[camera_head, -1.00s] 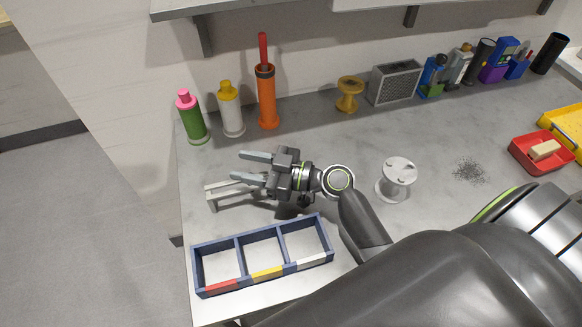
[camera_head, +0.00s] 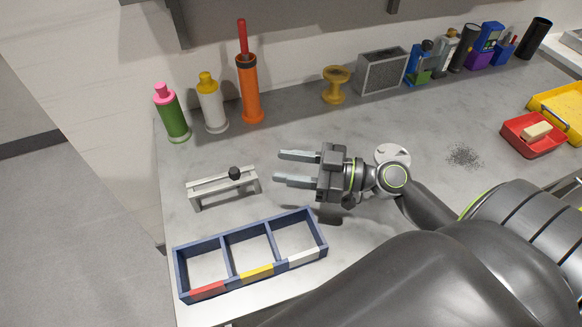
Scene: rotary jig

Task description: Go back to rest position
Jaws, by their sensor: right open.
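My right gripper (camera_head: 298,168) is open and empty above the grey table. Its two fingers point left, toward a pale grey bracket-like stand (camera_head: 212,187) with a dark knob (camera_head: 234,173) on its bar. The fingers are apart from the stand, to its right. The white round rotary piece (camera_head: 392,155) is partly hidden behind my right wrist. My left gripper is not in view.
A blue three-compartment tray (camera_head: 224,243) with red, yellow and white front labels lies empty near the front edge. Bottles (camera_head: 172,115), an orange cylinder (camera_head: 250,90), a yellow spool (camera_head: 336,85) and a grey box (camera_head: 381,72) line the back. A red tray (camera_head: 533,147) is right.

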